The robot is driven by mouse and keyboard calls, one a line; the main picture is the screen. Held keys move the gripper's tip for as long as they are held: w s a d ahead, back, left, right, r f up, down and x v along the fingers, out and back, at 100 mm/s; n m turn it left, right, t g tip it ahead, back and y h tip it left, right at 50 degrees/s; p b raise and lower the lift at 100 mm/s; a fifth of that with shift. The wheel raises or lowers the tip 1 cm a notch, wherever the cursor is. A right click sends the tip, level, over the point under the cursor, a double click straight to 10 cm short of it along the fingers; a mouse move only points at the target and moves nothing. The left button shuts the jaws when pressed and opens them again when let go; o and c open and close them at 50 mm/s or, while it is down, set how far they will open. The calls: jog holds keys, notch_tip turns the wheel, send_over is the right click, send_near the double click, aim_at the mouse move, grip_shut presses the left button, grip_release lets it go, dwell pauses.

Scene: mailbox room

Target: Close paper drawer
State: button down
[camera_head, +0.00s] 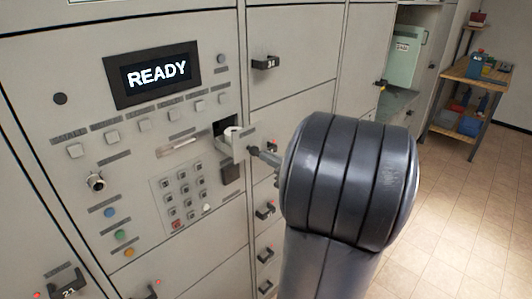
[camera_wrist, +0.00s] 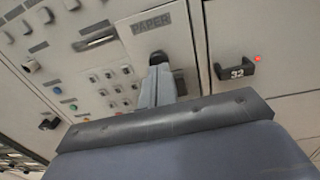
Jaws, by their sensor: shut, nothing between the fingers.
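The paper drawer (camera_head: 243,139) is a small pale drawer in the grey machine front. It stands pulled out from a dark opening, with a white paper roll visible inside. In the wrist view its front (camera_wrist: 178,30) carries the word PAPER. My gripper (camera_head: 254,151) is shut and empty, with its dark tip at the right side of the drawer front in the head view. In the wrist view my gripper (camera_wrist: 158,62) points at the drawer front below the lettering. I cannot tell whether it touches. My arm hides part of the area to the right.
A READY screen (camera_head: 157,74), a keypad (camera_head: 182,192) and several buttons surround the drawer on the left. Locker doors with black handles (camera_head: 266,63) are to the right. A wooden shelf (camera_head: 470,70) stands at the far right, with clear tiled floor (camera_head: 465,220) before it.

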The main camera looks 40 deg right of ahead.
aim_at(250, 146)
jog(key=shift+w+a, duration=0.1)
jog(key=shift+w, duration=0.7)
jog(key=w, duration=0.5)
jog(key=w+b, duration=0.1)
jog(key=w, duration=0.2)
jog(key=shift+w+a, duration=0.3)
jog(key=shift+a, duration=0.05)
jog(key=shift+r, duration=0.1)
jog(key=shift+s, duration=0.15)
